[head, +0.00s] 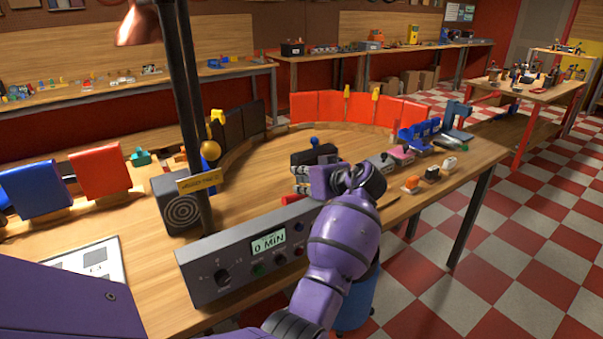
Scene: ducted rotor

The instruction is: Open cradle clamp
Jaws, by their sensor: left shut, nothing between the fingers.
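My left gripper (299,184) is at the end of the purple arm that rises from the bottom middle. It is over the wooden bench (245,190), behind the grey control box. Its fingers are small in the picture, look closed, and show nothing held. A dark block with a blue knob on top (314,143) stands just behind the gripper. It may be the cradle clamp, but its lower part is hidden by my gripper and wrist. I cannot tell whether it is open or whether the gripper touches it. My right gripper is not in view.
The grey control box (208,283) reads 0 MIN at the bench's front. A dark post (189,110) with a copper lamp (137,25) rises at left. Red panels (331,107) line the back. Small coloured parts, including an orange one (411,184), lie right of my wrist.

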